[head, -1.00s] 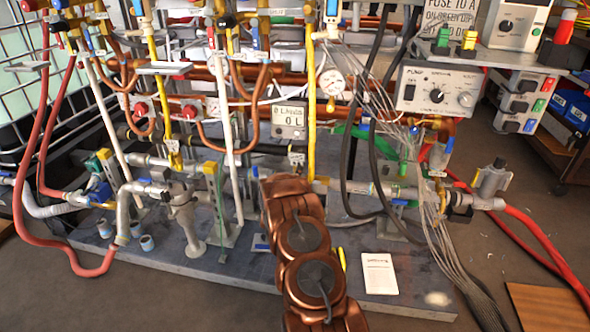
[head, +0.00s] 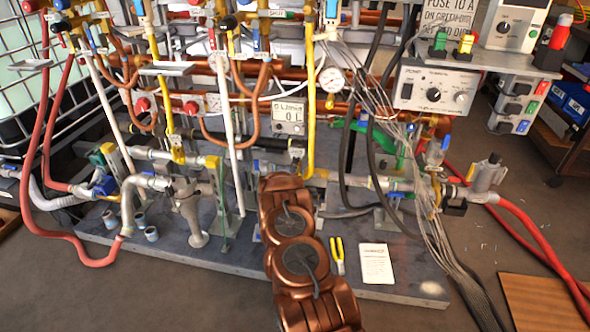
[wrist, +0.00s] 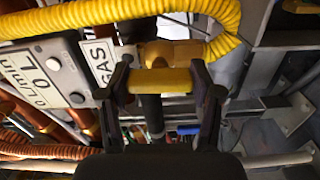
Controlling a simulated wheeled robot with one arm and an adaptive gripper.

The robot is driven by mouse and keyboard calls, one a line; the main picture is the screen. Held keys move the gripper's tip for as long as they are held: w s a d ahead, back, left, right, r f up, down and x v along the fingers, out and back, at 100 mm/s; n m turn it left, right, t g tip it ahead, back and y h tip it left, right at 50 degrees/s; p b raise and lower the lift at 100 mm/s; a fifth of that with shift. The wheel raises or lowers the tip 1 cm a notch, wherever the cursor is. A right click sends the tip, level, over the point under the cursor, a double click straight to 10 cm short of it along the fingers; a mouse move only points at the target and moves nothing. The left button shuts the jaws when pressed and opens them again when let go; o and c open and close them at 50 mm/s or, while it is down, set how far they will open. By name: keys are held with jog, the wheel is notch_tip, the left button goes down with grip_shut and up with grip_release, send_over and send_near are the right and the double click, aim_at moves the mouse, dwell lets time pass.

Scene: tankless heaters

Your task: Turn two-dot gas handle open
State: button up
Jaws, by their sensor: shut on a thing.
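In the wrist view a yellow handle (wrist: 162,80) lies crosswise between the two dark fingers of my gripper (wrist: 160,84). The fingers are shut on it, one at each end. A rounded yellow-brown fitting (wrist: 170,53) sits just behind the handle, next to a white GAS label (wrist: 99,62). A ribbed yellow gas hose (wrist: 120,12) curves above. I cannot make out any dots on the handle. In the head view my copper-coloured arm hides the gripper and the held handle; a yellow gas pipe (head: 311,110) rises just beyond the arm.
A flow meter box (head: 289,118) is left of the yellow pipe. A pump control box (head: 435,90), hanging grey cables and a horizontal metal pipe crowd the right. Yellow pliers (head: 338,256) and a white paper (head: 376,263) lie on the grey base plate. Open floor lies in front.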

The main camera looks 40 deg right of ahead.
jog(key=shift+w, duration=0.1)
jog(key=o, duration=1.2)
jog(key=shift+c, duration=0.2)
jog(key=shift+a, duration=0.1)
jog(key=v, duration=1.2)
